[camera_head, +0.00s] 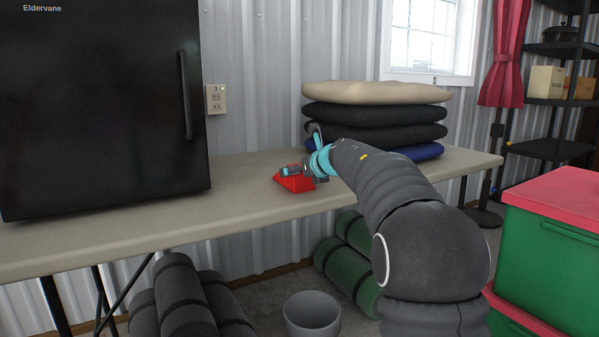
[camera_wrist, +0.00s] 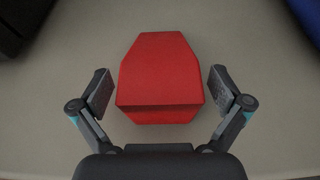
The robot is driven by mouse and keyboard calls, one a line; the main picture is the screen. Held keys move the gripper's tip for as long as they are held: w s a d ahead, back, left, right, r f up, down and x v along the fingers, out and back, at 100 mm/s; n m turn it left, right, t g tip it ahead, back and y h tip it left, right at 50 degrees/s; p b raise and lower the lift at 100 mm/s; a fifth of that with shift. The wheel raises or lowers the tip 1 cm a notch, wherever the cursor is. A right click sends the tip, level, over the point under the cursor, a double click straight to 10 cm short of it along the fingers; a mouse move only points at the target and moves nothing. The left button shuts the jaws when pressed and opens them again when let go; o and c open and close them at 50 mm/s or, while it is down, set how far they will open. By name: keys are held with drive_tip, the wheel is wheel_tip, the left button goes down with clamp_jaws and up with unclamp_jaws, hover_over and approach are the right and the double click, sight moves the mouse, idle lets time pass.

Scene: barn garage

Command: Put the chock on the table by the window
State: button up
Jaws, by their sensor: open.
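The chock is a red wedge-like block (camera_head: 294,183) resting on the beige table (camera_head: 100,232), near its front edge and left of the stacked cushions. In the wrist view the red chock (camera_wrist: 160,78) lies between my two open fingers, with a gap visible on each side. My gripper (camera_wrist: 160,95) is open, and its fingers stand beside the chock without touching its sides. In the head view my gripper (camera_head: 291,171) is right at the chock and partly covers it. The table stands against the wall, and a window (camera_head: 424,38) is above its right part.
A black fridge-like box (camera_head: 105,105) stands on the table's left. A cushion stack (camera_head: 375,115) sits behind my gripper. Green crates with red lids (camera_head: 550,240) stand at right. A grey bucket (camera_head: 312,312) and rolled mats (camera_head: 180,295) are below. Bare tabletop lies between box and chock.

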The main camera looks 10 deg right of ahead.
drive_tip(key=v, duration=1.1)
drive_tip(key=shift+s+r, duration=0.15)
drive_tip(key=shift+s, duration=0.1)
drive_tip(key=shift+d, duration=0.1)
drive_tip(key=s+r+m+t+h, duration=0.4)
drive_tip(key=s+r+m, duration=0.25)
drive_tip(key=m, duration=0.55)
drive_tip(key=s+d+f+m+g+h, duration=0.2)
drive_tip(key=s+d+f+m+h, duration=0.2)
drive_tip(key=s+m, duration=0.65)
drive_tip(key=s+a+f+m+g+y, duration=0.2)
drive_tip(key=s+a+f+m+g, duration=0.2)
drive_tip(key=s+f+m, duration=0.4)
drive_tip(key=s+a+f+m+g+y, duration=0.1)
drive_tip(key=s+a+f+m+g, duration=0.4)
drive_tip(key=s+f, duration=1.2)
drive_tip(key=m, duration=0.4)
drive_tip(key=shift+y, duration=0.4)
drive_tip(key=shift+r, duration=0.1)
drive_tip(key=shift+c, duration=0.2)
